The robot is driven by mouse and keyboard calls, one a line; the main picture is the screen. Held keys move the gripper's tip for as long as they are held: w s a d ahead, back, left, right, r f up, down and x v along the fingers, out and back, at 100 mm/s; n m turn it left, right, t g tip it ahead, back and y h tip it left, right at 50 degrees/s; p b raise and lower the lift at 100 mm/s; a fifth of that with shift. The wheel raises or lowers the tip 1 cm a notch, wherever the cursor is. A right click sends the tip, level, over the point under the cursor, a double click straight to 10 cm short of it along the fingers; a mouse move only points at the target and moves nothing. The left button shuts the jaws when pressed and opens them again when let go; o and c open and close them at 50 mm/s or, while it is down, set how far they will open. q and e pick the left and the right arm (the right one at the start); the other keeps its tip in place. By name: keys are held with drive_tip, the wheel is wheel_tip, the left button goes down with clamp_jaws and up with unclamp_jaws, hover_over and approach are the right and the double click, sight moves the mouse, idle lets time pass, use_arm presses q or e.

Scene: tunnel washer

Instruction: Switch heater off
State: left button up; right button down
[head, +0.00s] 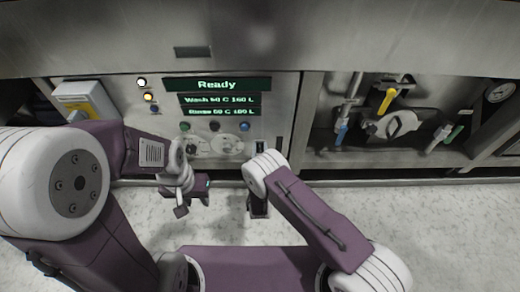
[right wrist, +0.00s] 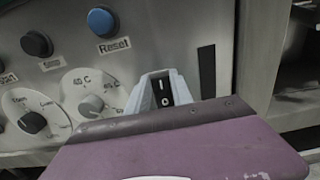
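A black rocker switch marked I and O (right wrist: 164,91) is on the steel control panel, right of the temperature dial. It also shows small in the head view (head: 260,146). No heater label is readable on it. My right gripper (right wrist: 162,96) is close in front of this switch, with pale grey pieces on both sides of it. I cannot tell whether they touch it, and my wrist hides the tips in the head view. My left gripper (head: 180,180) hangs in front of the panel's lower left; its fingers are too small to judge.
A blue Reset button (right wrist: 101,21) sits above a temperature dial (right wrist: 92,104). A grey and yellow box (head: 84,101) is at the left. Valves with a yellow handle (head: 387,99) fill the bay at the right.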

drive_tip(key=f+t+b, duration=0.1)
drive_tip(key=f+b, duration=0.1)
drive_tip(key=b, duration=0.1)
drive_tip(key=shift+s+t+b, duration=0.15)
drive_tip(key=shift+t+b, duration=0.2)
drive_tip(key=shift+t, duration=0.05)
drive_tip(key=t+b, duration=0.2)
drive_tip(key=b, duration=0.2)
drive_tip(key=shift+s+t, duration=0.2)
drive_tip(key=shift+t, duration=0.2)
drive_tip(key=shift+r, duration=0.3)
drive_tip(key=c, duration=1.1)
unclamp_jaws()
